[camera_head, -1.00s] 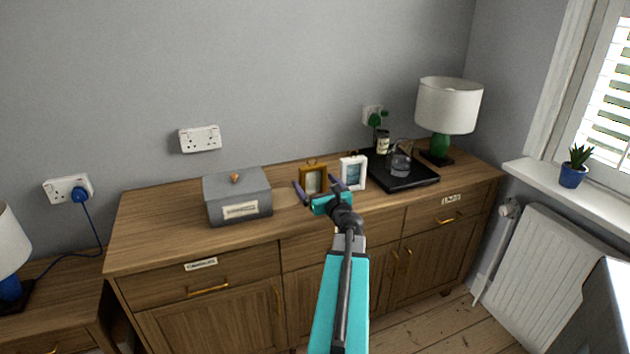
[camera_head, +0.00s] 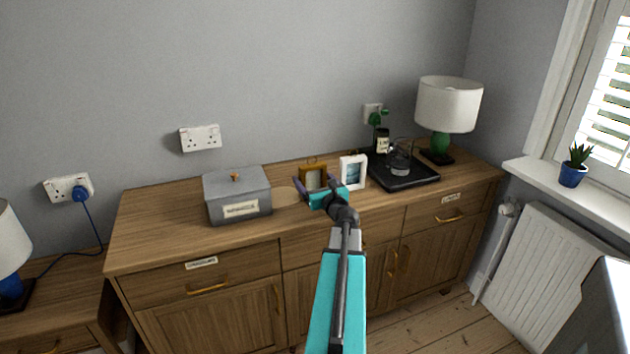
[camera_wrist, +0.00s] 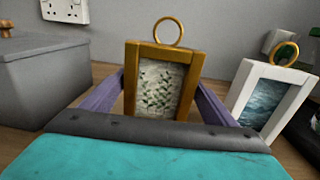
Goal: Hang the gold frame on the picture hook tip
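The gold frame (camera_head: 313,177) stands upright on the wooden sideboard, with a ring on top. In the wrist view the gold frame (camera_wrist: 160,82) is straight ahead, tilted slightly, showing a leafy picture. My gripper (camera_head: 317,187) is low over the sideboard top, right at the frame. In the wrist view its purple fingers (camera_wrist: 161,85) are spread wide, one on each side of the frame. Their tips look close to its side edges; I cannot tell if they touch. I cannot make out a picture hook in either view.
A white frame (camera_head: 353,172) with a ring stands close to the right. A grey lidded box (camera_head: 237,196) is to the left. A black tray (camera_head: 408,181) with a glass jug, and a lamp (camera_head: 447,106), stand further right. The wall above is clear except for sockets (camera_head: 200,138).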

